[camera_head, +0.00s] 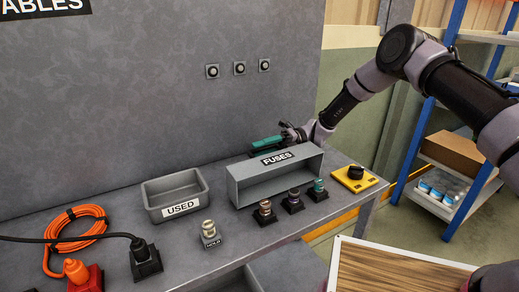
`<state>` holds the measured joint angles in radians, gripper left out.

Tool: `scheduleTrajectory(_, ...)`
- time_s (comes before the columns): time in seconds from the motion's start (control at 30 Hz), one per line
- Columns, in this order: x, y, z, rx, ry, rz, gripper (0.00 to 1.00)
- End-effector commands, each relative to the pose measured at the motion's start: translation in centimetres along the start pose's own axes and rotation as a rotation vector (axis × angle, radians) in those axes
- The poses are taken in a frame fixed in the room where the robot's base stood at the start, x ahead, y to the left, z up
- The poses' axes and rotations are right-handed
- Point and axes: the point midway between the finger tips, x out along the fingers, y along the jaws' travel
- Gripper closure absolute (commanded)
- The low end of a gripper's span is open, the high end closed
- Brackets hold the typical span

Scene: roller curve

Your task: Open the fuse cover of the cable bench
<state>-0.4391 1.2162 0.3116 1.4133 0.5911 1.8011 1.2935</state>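The grey fuse cover (232,191), labelled FUSES, is a long hollow box shape on the bench (215,240). Its open side faces the front, and its inside shows. A brown fuse (265,208), a dark fuse (293,196) and a teal fuse (319,185) stand uncovered in black sockets in front of it. A teal bar (266,144) shows just behind its top edge. My gripper (288,134) is behind the cover, at the right end of this bar. The fingertips are small and partly hidden, so I cannot tell whether they grip it.
A grey USED tray (152,211) and a labelled pale fuse (208,230) are left of the cover. A yellow plate with a black knob (356,173) is to its right. An orange cable coil (78,229) lies far left. The grey back wall (150,100) rises behind.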

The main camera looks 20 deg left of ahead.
Motion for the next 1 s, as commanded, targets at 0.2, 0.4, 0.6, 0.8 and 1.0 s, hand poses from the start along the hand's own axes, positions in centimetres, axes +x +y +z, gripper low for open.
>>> scheduleTrajectory(0.2, 0.0, 0.1, 0.1, -0.002, 0.0, 0.001, 0.53)
scheduleTrajectory(0.4, -1.5, 0.1, 0.1, -0.003, -0.002, -0.001, 0.53)
scheduleTrajectory(0.6, -5.6, 0.0, 0.1, -0.004, -0.003, -0.002, 0.53)
scheduleTrajectory(0.8, -9.1, 0.0, 0.1, -0.002, -0.003, 0.0, 0.53)
scheduleTrajectory(1.0, -10.7, 0.0, 0.1, -0.001, -0.001, 0.0, 0.53)
